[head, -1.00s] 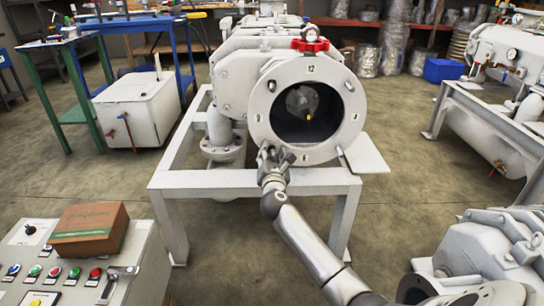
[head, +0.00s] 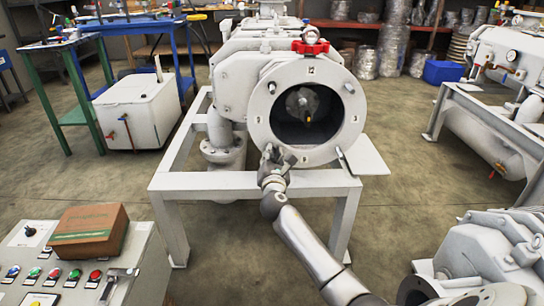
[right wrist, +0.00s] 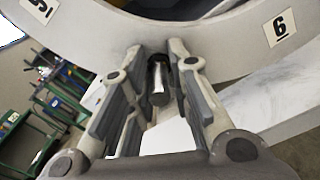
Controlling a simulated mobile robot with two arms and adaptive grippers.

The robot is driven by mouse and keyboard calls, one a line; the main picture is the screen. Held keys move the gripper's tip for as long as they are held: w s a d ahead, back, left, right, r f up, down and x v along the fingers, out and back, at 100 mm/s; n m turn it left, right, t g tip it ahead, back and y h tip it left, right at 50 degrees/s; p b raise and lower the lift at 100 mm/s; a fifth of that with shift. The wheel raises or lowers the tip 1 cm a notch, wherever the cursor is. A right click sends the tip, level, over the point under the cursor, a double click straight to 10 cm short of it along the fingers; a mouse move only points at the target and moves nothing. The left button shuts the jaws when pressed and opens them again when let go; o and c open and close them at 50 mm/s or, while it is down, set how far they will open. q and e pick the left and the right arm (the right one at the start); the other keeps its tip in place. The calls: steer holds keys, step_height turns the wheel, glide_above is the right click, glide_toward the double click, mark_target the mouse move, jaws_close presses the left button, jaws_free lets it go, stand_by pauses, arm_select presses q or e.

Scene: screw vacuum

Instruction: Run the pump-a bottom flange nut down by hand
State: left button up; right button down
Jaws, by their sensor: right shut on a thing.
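Pump-a's round pale flange (head: 262,128) faces me in the head view, with numbered labels around its rim and a dark opening. My right gripper (head: 274,158) is at the flange's lower left rim, between labels 9 and 6. In the right wrist view the fingers of my right gripper (right wrist: 158,68) are around a short shiny metal fastener, the bottom flange nut on its stud (right wrist: 158,84), which stands out of the flange face. Nut and stud are hard to tell apart, and the fingertips hide their sides. My left gripper is not in view.
The pump stands on a pale steel frame (head: 226,183). A red handwheel (head: 311,42) sits above the flange. A control panel (head: 75,262) with a cardboard box (head: 90,230) is at lower left. Another flanged machine (head: 485,250) is at lower right.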

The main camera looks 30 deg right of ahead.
steer(key=m, duration=0.5)
steer(key=m+b, duration=0.1)
steer(key=m, duration=0.5)
steer(key=m+b, duration=0.1)
steer(key=m, duration=0.9)
steer(key=shift+m, duration=0.3)
stand_by(0.4)
steer(key=c, duration=1.3)
jaws_free()
steer(key=shift+a+r, duration=0.1)
steer(key=shift+r, duration=0.05)
steer(key=shift+c, duration=0.2)
steer(key=shift+v, duration=3.75)
